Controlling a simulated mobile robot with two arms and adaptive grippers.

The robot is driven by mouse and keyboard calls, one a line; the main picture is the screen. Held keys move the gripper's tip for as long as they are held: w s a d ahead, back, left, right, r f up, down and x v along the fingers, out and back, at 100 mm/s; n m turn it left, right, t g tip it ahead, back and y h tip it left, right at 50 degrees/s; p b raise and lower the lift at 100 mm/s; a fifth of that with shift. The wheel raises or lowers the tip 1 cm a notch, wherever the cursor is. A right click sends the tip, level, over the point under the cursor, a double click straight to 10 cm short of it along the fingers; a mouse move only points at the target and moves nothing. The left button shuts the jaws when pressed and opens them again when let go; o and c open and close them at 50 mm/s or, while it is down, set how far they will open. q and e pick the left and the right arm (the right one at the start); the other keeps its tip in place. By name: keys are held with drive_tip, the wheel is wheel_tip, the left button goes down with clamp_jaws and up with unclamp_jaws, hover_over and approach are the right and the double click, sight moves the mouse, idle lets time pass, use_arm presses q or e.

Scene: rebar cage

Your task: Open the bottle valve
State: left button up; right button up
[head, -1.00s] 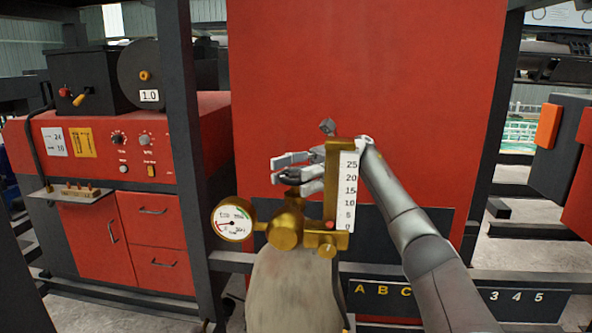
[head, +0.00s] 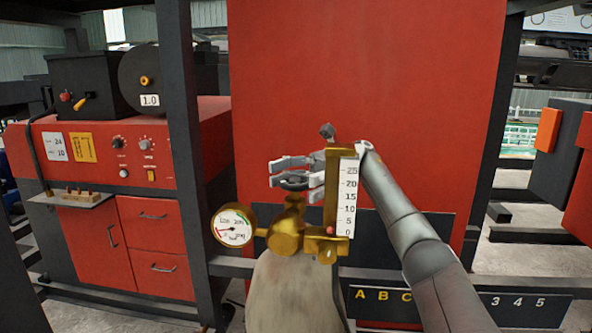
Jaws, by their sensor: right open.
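A pale gas bottle (head: 292,295) stands upright at the bottom centre. It carries a brass valve body (head: 287,235), with a round white gauge (head: 233,226) on its left and an upright flow scale (head: 347,195) on its right. A dark ring, seemingly the valve handwheel (head: 293,183), shows above the brass neck. My right gripper (head: 290,176) is open, its fingers pointing left above and below the ring in the picture. I cannot tell whether they touch it. The flow scale hides part of the gripper. My left gripper is not in view.
A large red panel (head: 365,75) stands behind the bottle. A red welding machine (head: 80,140) with drawers is at the left, behind a dark post (head: 180,130). A dark lettered rail (head: 450,302) crosses at the lower right.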

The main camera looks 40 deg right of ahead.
sight(296, 179)
drive_tip(key=shift+r, duration=4.95)
